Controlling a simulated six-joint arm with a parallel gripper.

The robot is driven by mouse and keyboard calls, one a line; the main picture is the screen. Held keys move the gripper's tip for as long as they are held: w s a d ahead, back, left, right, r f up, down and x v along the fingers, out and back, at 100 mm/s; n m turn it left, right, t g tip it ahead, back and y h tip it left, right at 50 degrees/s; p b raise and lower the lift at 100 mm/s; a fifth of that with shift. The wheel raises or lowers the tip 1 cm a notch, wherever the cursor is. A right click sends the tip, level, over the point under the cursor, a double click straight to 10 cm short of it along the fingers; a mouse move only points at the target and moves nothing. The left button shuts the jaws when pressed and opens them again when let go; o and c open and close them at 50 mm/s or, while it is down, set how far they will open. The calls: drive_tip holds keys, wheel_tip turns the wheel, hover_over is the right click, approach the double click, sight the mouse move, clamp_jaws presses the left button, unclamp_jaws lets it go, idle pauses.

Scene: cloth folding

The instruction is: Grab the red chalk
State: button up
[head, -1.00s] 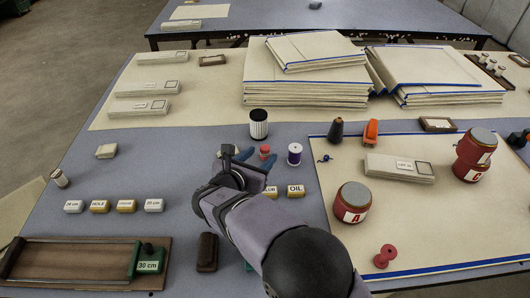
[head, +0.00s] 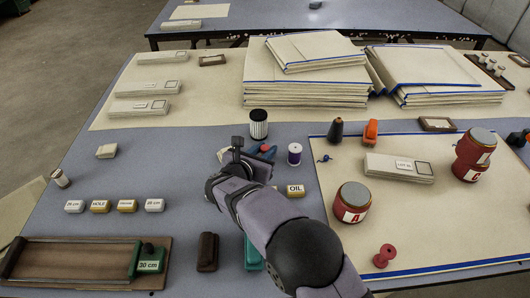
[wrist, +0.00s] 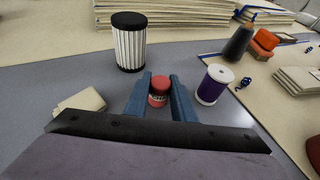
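The red chalk (wrist: 158,92) is a small upright red cylinder with a pale label and dark lettering. In the wrist view it stands between the two blue fingers of my gripper (wrist: 160,90). The fingers are apart, one on each side of it, with narrow gaps; I cannot tell whether either touches it. In the head view my gripper (head: 265,152) is at the chalk's spot on the grey table (head: 190,165), and its fingers and arm hide most of the chalk.
A white ribbed jar with a black lid (head: 258,124) stands just behind. A purple thread spool (head: 294,154) stands close on the right. A pale block (wrist: 80,104) lies to the left in the wrist view. Labelled blocks lie nearer, including an OIL block (head: 295,190).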

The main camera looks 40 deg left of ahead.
clamp_jaws()
drive_tip(key=shift+r, duration=0.1)
